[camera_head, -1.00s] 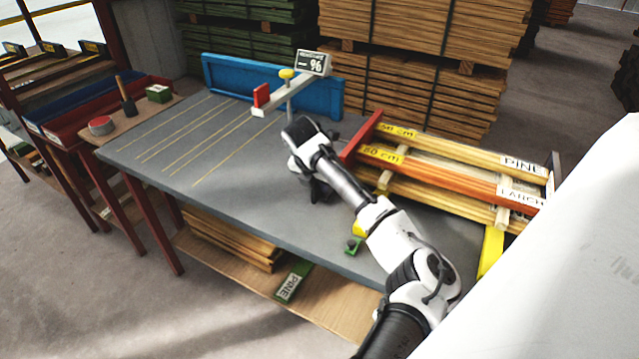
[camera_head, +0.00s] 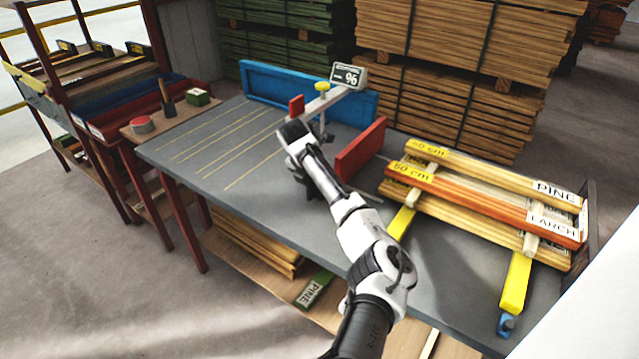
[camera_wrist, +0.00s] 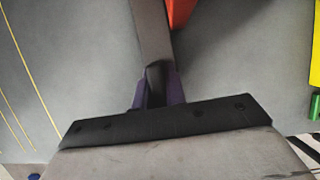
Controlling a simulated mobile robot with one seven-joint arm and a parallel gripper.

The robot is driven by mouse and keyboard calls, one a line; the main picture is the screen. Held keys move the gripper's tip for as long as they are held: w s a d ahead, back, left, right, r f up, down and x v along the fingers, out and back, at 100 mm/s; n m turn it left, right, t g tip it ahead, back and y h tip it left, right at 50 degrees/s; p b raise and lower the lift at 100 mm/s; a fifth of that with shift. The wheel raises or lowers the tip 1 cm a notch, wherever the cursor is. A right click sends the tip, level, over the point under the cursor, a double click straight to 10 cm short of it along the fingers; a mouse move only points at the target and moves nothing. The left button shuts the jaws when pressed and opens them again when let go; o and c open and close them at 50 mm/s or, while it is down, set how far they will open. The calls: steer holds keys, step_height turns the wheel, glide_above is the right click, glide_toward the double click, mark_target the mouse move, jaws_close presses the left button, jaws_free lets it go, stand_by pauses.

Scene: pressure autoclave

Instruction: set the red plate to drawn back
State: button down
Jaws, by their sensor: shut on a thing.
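The red plate (camera_head: 360,150) stands upright on the grey bench, with a gap between it and the ends of the stacked boards. A red part of it shows at the top of the wrist view (camera_wrist: 182,10). A grey bar (camera_wrist: 152,35) runs down beside it to a dark piece between my fingers. My gripper (camera_wrist: 157,90) is shut on this bar's end; it is low over the bench (camera_head: 308,188), left of the plate, partly hidden by my arm in the head view.
Boards marked PINE and LARCH (camera_head: 480,200) lie on yellow rails (camera_head: 515,282) to the right. A measuring arm with a display (camera_head: 348,77), yellow knob and small red block stands behind my gripper. A blue panel (camera_head: 270,85) edges the back. The left bench top (camera_head: 225,150) is clear.

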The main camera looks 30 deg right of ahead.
steer(key=shift+w+r, duration=0.2)
steer(key=shift+r, duration=0.05)
steer(key=c, duration=1.4)
jaws_free()
steer(key=shift+w+a+f, duration=0.1)
steer(key=shift+w+f, duration=0.05)
steer(key=shift+c, duration=0.2)
steer(key=b+v, duration=0.3)
steer(key=v, duration=1.1)
steer(key=shift+f, duration=0.1)
